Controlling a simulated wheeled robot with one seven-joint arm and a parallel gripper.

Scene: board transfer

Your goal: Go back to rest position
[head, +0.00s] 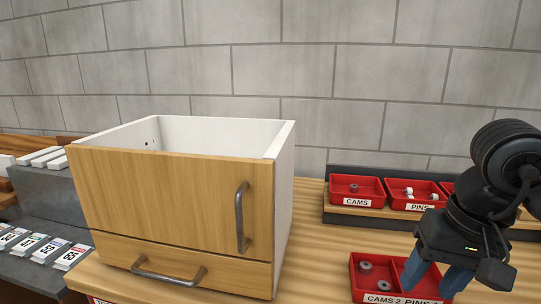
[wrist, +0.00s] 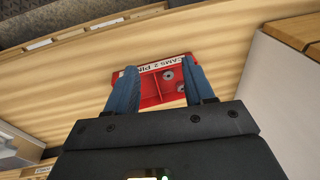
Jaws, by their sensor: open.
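My gripper (head: 435,279) is at the right of the head view, pointing down over a red divided tray (head: 354,268) labelled CAMS 2 and PINS. In the wrist view the two blue fingers of my gripper (wrist: 161,80) are spread apart with nothing held between them. The red tray (wrist: 150,96) shows between and beyond the fingers. I cannot tell whether the fingertips touch the tray.
A wooden-front cabinet (head: 180,205) with a white side and metal handles stands left of the tray. Behind the tray, a rack holds red bins labelled CAMS (head: 357,190) and PINS (head: 418,194). A grey stand with labelled cards (head: 30,243) is at far left. Bare tabletop (head: 306,240) lies between cabinet and tray.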

